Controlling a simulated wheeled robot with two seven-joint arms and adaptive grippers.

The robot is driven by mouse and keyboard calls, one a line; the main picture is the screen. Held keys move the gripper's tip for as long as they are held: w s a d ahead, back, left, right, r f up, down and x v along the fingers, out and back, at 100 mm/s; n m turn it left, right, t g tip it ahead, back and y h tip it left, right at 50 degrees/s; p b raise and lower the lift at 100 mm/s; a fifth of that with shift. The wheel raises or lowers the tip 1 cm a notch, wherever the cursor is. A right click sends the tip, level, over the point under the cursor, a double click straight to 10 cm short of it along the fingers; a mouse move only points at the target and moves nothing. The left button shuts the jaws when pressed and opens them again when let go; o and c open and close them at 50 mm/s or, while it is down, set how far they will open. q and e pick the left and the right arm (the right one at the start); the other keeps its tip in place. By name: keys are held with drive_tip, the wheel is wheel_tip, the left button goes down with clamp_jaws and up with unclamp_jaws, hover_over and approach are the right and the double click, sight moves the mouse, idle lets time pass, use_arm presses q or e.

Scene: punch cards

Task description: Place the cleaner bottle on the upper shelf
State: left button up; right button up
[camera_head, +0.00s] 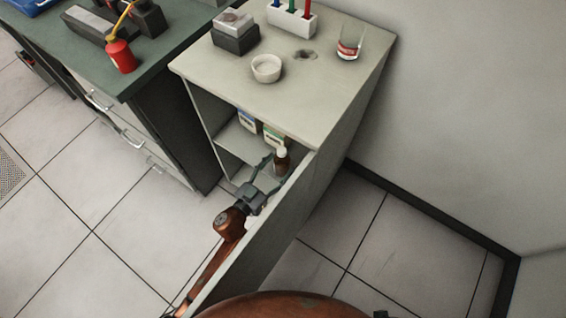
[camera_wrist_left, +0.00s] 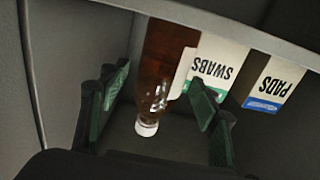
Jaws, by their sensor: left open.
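The cleaner bottle (camera_head: 283,164) is amber-brown with a white cap and stands upright inside the open cabinet. In the left wrist view, which is upside down, the bottle (camera_wrist_left: 163,62) appears beside the swabs box, behind the shelf's front edge (camera_wrist_left: 225,32); its base is hidden. My left gripper (camera_head: 273,169) is open at the cabinet's mouth. In the wrist view its fingers (camera_wrist_left: 158,108) lie to either side of the bottle's line, with no visible contact. My right gripper is not in view.
The swabs box (camera_wrist_left: 215,68) and pads box (camera_wrist_left: 272,82) stand beside the bottle on the shelf (camera_head: 229,138). The open cabinet door (camera_head: 262,247) stands close along my left arm's right side. The cabinet top (camera_head: 300,95) holds a bowl (camera_head: 266,68) and a glass (camera_head: 349,43).

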sight(277, 168)
use_arm(q)
drive_tip(key=v, duration=0.1)
drive_tip(key=p+v, duration=0.1)
drive_tip(key=v, duration=0.2)
drive_tip(key=shift+s+a+r, duration=0.1)
drive_tip(key=shift+a+r, duration=0.05)
drive_tip(key=shift+r, duration=0.15)
drive_tip(key=v, duration=0.1)
drive_tip(key=p+v, duration=0.1)
drive_tip(key=v, duration=0.3)
drive_tip(key=shift+s+a+f+p, duration=0.1)
drive_tip(key=shift+s+f+p, duration=0.15)
drive_tip(key=shift+p, duration=0.1)
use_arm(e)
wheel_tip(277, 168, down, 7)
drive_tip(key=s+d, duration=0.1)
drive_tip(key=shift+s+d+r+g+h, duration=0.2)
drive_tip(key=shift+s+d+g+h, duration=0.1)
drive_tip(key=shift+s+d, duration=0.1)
